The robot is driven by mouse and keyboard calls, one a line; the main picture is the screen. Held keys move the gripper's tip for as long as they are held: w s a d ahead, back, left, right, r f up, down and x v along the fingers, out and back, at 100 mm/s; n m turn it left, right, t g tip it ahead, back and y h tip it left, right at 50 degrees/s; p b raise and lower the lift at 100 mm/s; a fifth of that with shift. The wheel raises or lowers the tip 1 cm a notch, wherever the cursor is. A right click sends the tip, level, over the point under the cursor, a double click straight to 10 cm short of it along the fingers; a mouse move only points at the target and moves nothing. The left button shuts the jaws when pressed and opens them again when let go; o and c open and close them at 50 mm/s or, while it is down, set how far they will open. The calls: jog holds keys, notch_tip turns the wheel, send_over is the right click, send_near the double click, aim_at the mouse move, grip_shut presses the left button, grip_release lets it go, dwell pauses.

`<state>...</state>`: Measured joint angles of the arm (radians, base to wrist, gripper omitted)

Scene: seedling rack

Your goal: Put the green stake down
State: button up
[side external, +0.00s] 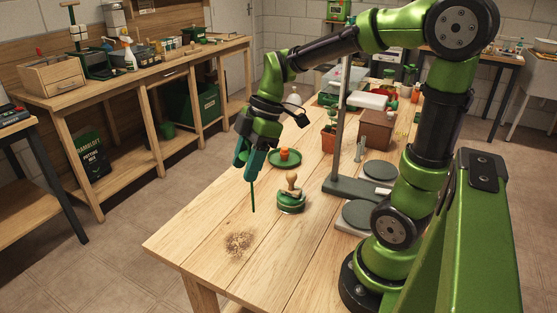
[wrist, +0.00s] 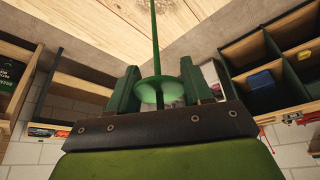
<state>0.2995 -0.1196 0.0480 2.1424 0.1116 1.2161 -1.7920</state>
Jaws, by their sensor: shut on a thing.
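My gripper (side external: 245,163) is above the near left part of the wooden table (side external: 185,232). It is shut on the green stake (side external: 253,196), which hangs thin and nearly upright with its lower end close to the table top. I cannot tell whether the tip touches the wood. In the wrist view, the stake (wrist: 155,40) runs from between the fingers of my gripper (wrist: 158,88) toward the table. A wider green, disc-like part shows between the fingers; the stake's upper end is hidden.
A green round base with a wooden knob (side external: 291,187) stands right of the stake. A brown patch (side external: 238,243) marks the table nearer the front. Behind are a green saucer (side external: 285,163) with an orange item and a grey stand (side external: 350,188). The table's left front is otherwise clear.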

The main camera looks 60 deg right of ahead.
notch_tip(320, 180, down, 8)
jog(key=n, duration=0.2)
jog(key=shift+s+a+f+g, duration=0.2)
jog(key=shift+s+a+g, duration=0.15)
jog(key=shift+g, duration=0.05)
jog(key=shift+f, duration=0.1)
jog(key=o, duration=1)
jog(key=v, duration=1.1)
jog(key=s+a+r+m+t, duration=0.1)
jog(key=a+m, duration=0.1)
jog(key=m, duration=0.3)
jog(key=s+a+m+t+h, duration=0.1)
jog(key=s+a+m+t, duration=0.1)
jog(key=m, duration=0.4)
jog(key=s+a+r+m+t, duration=0.1)
jog(key=s+a+m+t, duration=0.1)
jog(key=m, duration=0.4)
jog(key=shift+s+a+r+h, duration=0.25)
jog(key=shift+a+r+h, duration=0.05)
jog(key=shift+h, duration=0.1)
